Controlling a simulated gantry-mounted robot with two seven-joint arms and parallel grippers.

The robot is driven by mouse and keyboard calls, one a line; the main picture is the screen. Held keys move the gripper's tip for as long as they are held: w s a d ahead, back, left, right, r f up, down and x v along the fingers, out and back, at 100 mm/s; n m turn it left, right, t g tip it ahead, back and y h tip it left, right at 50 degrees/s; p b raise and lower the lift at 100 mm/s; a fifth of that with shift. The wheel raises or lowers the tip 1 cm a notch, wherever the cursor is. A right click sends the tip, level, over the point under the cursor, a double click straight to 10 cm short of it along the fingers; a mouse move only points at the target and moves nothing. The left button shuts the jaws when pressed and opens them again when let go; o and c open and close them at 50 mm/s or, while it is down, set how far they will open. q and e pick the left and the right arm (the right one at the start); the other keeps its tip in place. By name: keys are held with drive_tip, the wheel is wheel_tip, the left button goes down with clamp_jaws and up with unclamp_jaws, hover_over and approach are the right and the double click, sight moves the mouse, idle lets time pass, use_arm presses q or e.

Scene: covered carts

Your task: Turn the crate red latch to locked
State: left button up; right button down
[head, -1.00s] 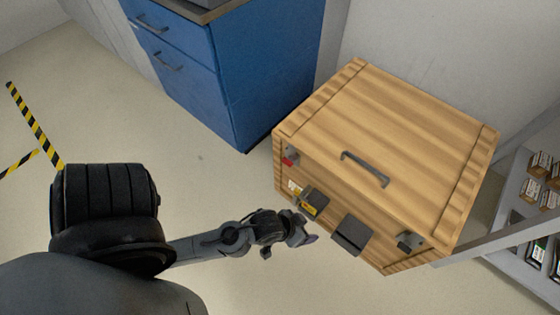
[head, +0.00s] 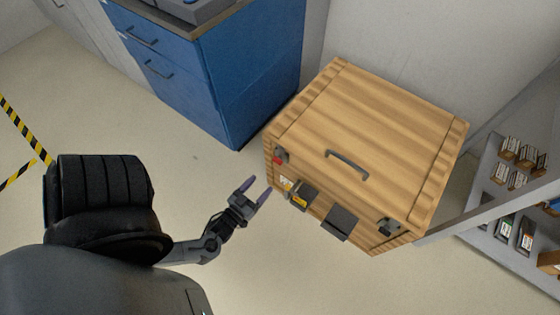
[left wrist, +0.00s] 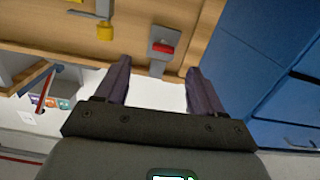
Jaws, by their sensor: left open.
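The wooden crate (head: 385,130) stands on the floor right of the blue cabinet, its lid closed with a dark handle on top. The red latch (head: 278,158) is a grey fitting with a red part at the crate's left front corner. In the left wrist view the red latch (left wrist: 162,48) lies ahead, just above and between the fingertips. My left gripper (head: 258,189) is open and empty, apart from the crate, to the left of its front face. It also shows in the left wrist view (left wrist: 158,70). My right gripper is not in view.
A dark box with a yellow part (head: 300,198) and a dark plate (head: 340,222) stick out from the crate's front. Another grey latch (head: 388,227) is at the right. A blue cabinet (head: 235,75) stands behind left; a shelf (head: 480,205) is right.

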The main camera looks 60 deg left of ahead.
sight(278, 160)
use_arm(q)
drive_tip(key=b+x, duration=0.4)
drive_tip(key=x, duration=0.6)
drive_tip(key=shift+a+r+m, duration=0.3)
drive_tip(key=shift+a+r, duration=0.15)
drive_tip(key=shift+a, duration=0.05)
drive_tip(key=shift+c, duration=0.5)
drive_tip(key=c, duration=1)
